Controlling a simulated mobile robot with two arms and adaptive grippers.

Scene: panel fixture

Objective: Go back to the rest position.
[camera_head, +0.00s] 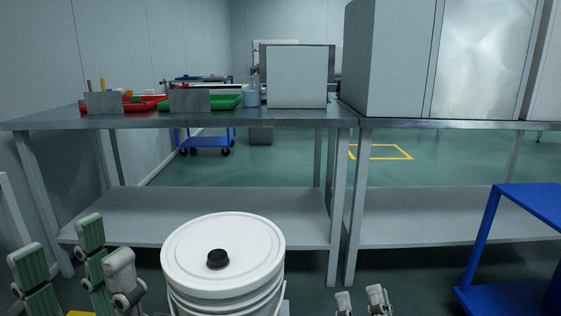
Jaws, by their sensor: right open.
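My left gripper (74,256) is low at the left edge of the head view. Its grey fingers with green pads stand apart, and nothing shows between them. My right gripper (360,300) shows only as grey fingertips at the bottom edge, right of the bucket. They are apart with nothing between them; the rest of that gripper is below the picture.
A white lidded bucket (240,250) with a black cap stands between my grippers. Ahead is a metal table (240,120) with a lower shelf (190,205), carrying red (145,103) and green (228,101) trays. A blue cart (530,205) stands at the right.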

